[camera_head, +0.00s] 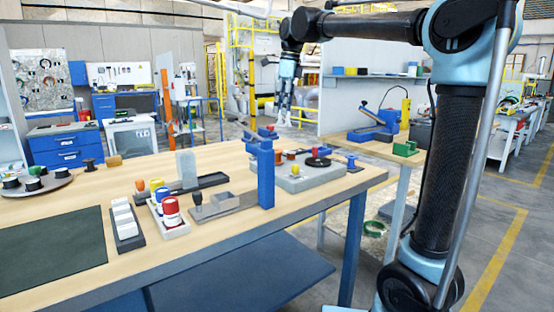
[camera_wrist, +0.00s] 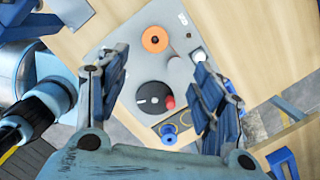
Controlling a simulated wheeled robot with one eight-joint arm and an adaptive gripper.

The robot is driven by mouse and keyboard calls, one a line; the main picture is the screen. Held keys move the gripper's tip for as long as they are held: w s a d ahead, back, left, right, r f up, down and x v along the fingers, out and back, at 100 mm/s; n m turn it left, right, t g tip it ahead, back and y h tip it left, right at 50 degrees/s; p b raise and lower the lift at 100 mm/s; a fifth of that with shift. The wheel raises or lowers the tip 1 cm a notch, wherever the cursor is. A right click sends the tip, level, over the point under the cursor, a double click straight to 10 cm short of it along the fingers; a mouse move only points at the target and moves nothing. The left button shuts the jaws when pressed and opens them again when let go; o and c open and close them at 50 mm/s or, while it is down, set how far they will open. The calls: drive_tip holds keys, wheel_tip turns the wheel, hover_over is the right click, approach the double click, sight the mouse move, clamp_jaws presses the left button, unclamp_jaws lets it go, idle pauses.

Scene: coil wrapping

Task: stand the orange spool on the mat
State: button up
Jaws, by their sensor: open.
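The orange spool (camera_wrist: 155,39), a round orange disc with a dark centre, sits on the grey winding machine (camera_wrist: 125,50) in the wrist view. The dark green mat (camera_head: 50,250) lies flat and bare at the left of the wooden table in the head view.
The machine carries a black disc (camera_wrist: 153,98) with a red knob (camera_wrist: 168,102). A blue post (camera_head: 266,175) stands at the table's front edge. A white tray of bottles (camera_head: 170,222) and a grey block rack (camera_head: 127,226) stand between mat and machine. A round tray (camera_head: 35,187) holds dark spools.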

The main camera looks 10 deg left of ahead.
approach(278, 150)
drive_tip(key=f, duration=0.1)
drive_tip(key=a+f, duration=0.1)
drive_tip(key=f, duration=0.3)
drive_tip(key=shift+a, duration=0.3)
drive_tip(key=shift+s+a+f, duration=0.1)
drive_tip(key=shift+s+f, duration=0.1)
drive_tip(key=shift+f, duration=1.15)
drive_tip(key=shift+s+a+f, duration=0.1)
drive_tip(key=shift+s+f, duration=0.05)
drive_tip(key=shift+f, duration=1.2)
drive_tip(key=c, duration=1.2)
drive_tip(key=shift+c, duration=0.2)
